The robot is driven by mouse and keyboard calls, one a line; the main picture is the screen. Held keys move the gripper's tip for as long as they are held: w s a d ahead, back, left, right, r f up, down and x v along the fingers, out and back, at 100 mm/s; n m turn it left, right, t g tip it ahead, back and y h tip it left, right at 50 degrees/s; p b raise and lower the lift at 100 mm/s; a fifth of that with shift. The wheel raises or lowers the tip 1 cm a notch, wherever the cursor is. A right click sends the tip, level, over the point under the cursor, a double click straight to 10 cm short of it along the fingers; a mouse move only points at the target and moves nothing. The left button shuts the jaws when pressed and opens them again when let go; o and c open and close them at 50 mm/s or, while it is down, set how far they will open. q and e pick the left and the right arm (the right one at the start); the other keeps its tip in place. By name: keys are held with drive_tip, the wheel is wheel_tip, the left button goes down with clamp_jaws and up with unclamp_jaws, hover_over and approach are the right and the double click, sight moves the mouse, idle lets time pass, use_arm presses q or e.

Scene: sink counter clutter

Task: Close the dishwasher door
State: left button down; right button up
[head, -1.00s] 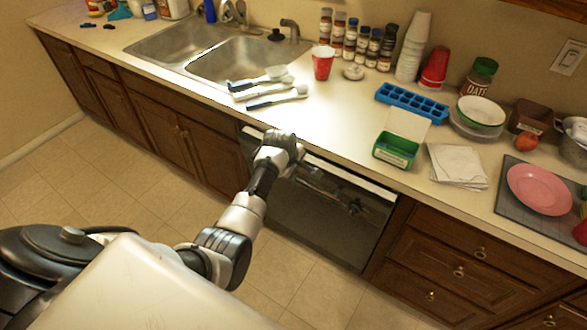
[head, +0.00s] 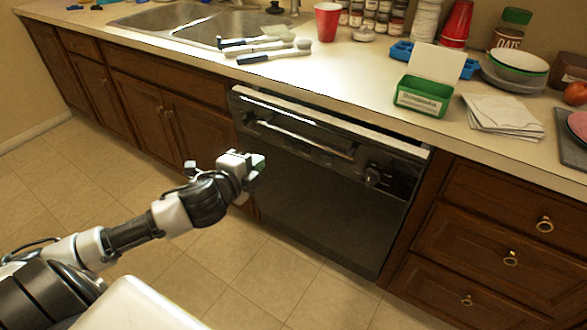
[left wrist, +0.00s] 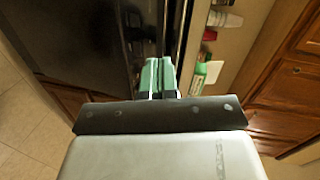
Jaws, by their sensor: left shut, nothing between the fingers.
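The dishwasher door (head: 325,185) is black and stands nearly upright under the counter. Its pale top edge (head: 330,118) sits slightly out from the counter, with a thin dark gap behind it. A long handle and a knob (head: 372,177) are on its upper front. My left gripper (head: 258,163) is in front of the door's left part, below handle height. Its green fingers (left wrist: 157,76) are together and empty in the left wrist view, close to the dark door (left wrist: 95,40). I cannot tell whether they touch it. My right gripper is out of view.
Wooden cabinets (head: 150,110) flank the door on the left and drawers with ring pulls (head: 500,235) on the right. The counter above holds brushes (head: 273,53), a red cup (head: 327,22), a green box (head: 422,96) and napkins (head: 505,115). The tiled floor (head: 240,270) ahead is clear.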

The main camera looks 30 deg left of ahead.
use_arm(q)
drive_tip(key=s+d+f+m+h, duration=0.1)
drive_tip(key=d+m, duration=0.1)
approach(299, 141)
drive_tip(key=w, duration=0.3)
drive_tip(key=w+f, duration=0.1)
drive_tip(key=w, duration=0.2)
drive_tip(key=shift+w+d+f, duration=0.1)
drive_tip(key=shift+d+f, duration=0.05)
drive_tip(key=shift+f, duration=0.1)
drive_tip(key=shift+w, duration=0.5)
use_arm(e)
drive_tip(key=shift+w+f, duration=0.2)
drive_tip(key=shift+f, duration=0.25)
use_arm(q)
drive_tip(key=shift+r, duration=0.1)
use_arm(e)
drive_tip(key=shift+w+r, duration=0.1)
